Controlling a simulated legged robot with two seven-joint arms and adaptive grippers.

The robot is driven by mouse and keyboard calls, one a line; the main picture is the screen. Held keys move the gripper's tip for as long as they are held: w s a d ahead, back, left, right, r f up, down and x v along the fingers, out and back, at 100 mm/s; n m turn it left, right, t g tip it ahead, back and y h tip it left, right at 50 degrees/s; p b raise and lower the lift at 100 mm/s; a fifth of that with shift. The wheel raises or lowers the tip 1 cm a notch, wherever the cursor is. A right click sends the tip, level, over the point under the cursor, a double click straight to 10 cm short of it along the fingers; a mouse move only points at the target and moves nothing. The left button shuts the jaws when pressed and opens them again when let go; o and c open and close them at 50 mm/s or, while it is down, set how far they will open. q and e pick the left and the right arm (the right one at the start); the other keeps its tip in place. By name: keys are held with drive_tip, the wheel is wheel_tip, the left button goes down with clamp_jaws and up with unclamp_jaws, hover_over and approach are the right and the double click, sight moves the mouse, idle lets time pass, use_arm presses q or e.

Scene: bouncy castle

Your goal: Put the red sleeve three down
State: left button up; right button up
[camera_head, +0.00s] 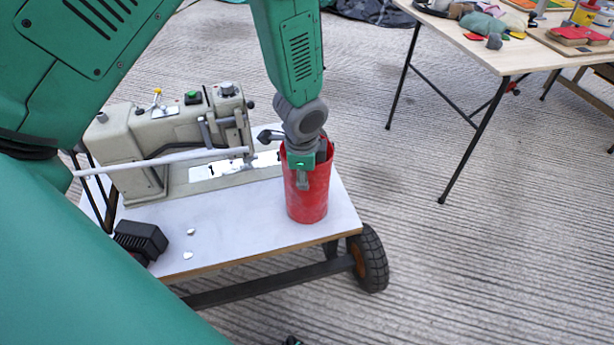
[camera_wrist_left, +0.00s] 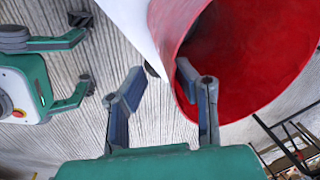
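The red sleeve (camera_head: 307,205) is an open-topped, hollow cylinder, upright at the right end of the white cart top (camera_head: 235,222). I cannot tell for sure whether its base touches the top. My left gripper (camera_head: 303,178) is at its upper rim, coming down from above. In the left wrist view, the gripper's two fingers (camera_wrist_left: 158,85) stand apart. One overlaps the near rim and mouth of the sleeve (camera_wrist_left: 250,65), and the other is outside it over the floor.
A beige machine (camera_head: 165,135) stands at the back of the cart. A white rod (camera_head: 165,160) crosses in front of it. A black box (camera_head: 141,238) and two small pale pieces lie at the front left. A cluttered table (camera_head: 490,50) stands at upper right; floor between is clear.

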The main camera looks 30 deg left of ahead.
use_arm(q)
wheel_tip(320, 180, up, 11)
drive_tip(key=s+d+p, duration=0.1)
drive_tip(key=s+p, duration=0.1)
drive_tip(key=p, duration=0.2)
drive_tip(key=s+f+n, duration=0.6)
drive_tip(key=s+f, duration=0.2)
drive_tip(key=s, duration=0.3)
drive_tip(key=s+f+n+g, duration=0.1)
drive_tip(key=s+f+n, duration=0.5)
drive_tip(key=s+f, duration=0.3)
drive_tip(key=s, duration=0.3)
drive_tip(key=shift+s+a+h, duration=0.15)
drive_tip(key=shift+s+h, duration=0.1)
drive_tip(key=shift+h, duration=0.15)
